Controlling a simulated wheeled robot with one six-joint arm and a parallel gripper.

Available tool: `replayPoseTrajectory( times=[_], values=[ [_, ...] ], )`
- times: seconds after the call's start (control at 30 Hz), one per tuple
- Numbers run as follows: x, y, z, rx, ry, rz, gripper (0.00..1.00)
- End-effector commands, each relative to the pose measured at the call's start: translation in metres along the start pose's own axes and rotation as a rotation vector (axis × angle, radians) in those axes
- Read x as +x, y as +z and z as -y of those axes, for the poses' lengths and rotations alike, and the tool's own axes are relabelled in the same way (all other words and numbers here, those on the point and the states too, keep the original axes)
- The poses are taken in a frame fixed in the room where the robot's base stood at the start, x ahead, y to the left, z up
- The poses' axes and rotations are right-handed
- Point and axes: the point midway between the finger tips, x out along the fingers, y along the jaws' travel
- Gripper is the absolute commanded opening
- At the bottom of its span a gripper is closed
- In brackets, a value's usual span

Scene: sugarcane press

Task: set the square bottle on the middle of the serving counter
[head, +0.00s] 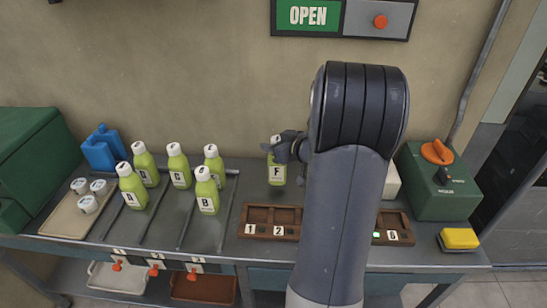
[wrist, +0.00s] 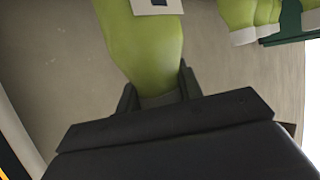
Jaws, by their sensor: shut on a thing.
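A green bottle (head: 277,172) with a white cap and a white label reading F is in my gripper (head: 284,152), behind the wooden rack. It looks upright; whether its base touches the counter (head: 335,260) I cannot tell. In the wrist view the bottle (wrist: 148,50) sits between both fingers of my gripper (wrist: 157,90), its cap out of sight. Several similar green bottles (head: 207,191) stand left of it on dark rails, with lettered labels. From the head view I cannot tell which bottle is square. My arm covers the counter's middle right.
A wooden numbered rack (head: 261,222) lies at the front, partly hidden by my arm; a green light shows on its right. A tray of cups (head: 69,217) and blue jug (head: 103,148) are left. A green machine (head: 436,193) and yellow sponge (head: 459,239) are right.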

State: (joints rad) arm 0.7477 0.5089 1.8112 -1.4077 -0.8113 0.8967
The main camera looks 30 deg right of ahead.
Motion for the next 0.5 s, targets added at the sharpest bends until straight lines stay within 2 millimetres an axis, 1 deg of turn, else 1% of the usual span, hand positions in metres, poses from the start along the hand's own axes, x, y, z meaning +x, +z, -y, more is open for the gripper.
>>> replayPoseTrajectory(
  times=[0.1, 0.2, 0.3, 0.5],
  values=[
    [0.008, 0.019, 0.000, 0.004, -0.001, 0.001, 0.00],
    [0.012, 0.029, 0.000, 0.002, -0.001, -0.001, 0.00],
    [0.014, 0.032, 0.000, 0.001, 0.000, -0.002, 0.00],
    [0.013, 0.031, 0.000, 0.000, 0.000, -0.002, 0.00]
  ],
)
